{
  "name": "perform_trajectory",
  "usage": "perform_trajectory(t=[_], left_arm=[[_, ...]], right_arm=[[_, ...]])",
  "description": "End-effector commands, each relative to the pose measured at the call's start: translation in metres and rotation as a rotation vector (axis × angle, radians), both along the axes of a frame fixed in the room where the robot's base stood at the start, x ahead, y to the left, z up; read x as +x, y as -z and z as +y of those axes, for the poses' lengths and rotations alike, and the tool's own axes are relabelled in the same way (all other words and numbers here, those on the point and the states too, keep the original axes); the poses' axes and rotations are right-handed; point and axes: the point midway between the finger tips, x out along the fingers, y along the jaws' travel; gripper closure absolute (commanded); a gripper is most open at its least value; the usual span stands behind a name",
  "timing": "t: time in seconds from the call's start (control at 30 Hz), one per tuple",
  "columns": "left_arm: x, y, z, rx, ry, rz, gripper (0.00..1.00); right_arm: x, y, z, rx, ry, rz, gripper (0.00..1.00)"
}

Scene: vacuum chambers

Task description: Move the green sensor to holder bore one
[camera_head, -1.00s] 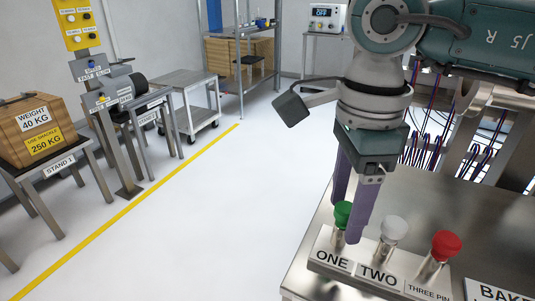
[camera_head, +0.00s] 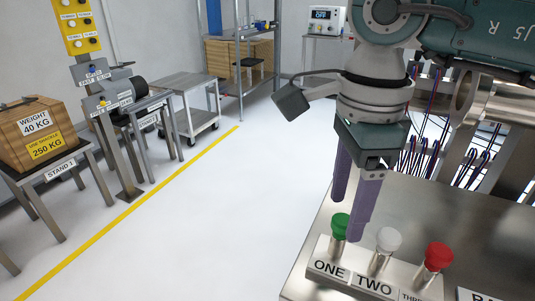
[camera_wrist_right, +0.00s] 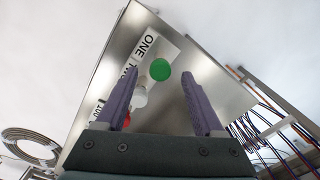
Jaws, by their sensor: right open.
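The green sensor (camera_head: 340,225) stands upright in the holder (camera_head: 348,285), behind the label ONE. Its metal shaft shows below the green cap. The white sensor (camera_head: 389,239) stands behind the label TWO, and the red sensor (camera_head: 438,257) stands to its right. My right gripper (camera_head: 349,219) is open and empty above the holder, its fingers straddling the line to the green cap. In the right wrist view the green cap (camera_wrist_right: 160,69) appears between the spread fingertips (camera_wrist_right: 160,77), apart from both. My left gripper is not in view.
The holder sits near the front left of a steel bench (camera_head: 480,230). Cables and metal pipework (camera_head: 470,110) stand behind it at the right. A wooden crate (camera_head: 30,135) on a stand and a cart (camera_head: 188,95) are across the open floor at left.

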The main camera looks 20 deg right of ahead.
Motion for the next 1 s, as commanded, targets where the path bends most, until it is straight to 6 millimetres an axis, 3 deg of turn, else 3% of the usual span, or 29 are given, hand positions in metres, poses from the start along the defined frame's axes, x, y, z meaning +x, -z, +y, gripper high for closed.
perform_trajectory(t=[0.6, 1.0], left_arm=[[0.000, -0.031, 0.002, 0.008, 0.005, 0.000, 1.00], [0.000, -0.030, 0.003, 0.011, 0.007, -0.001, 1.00]], right_arm=[[0.000, -0.042, 0.000, 0.000, 0.001, -0.001, 0.30], [0.000, -0.042, 0.000, 0.001, 0.001, -0.001, 0.30]])
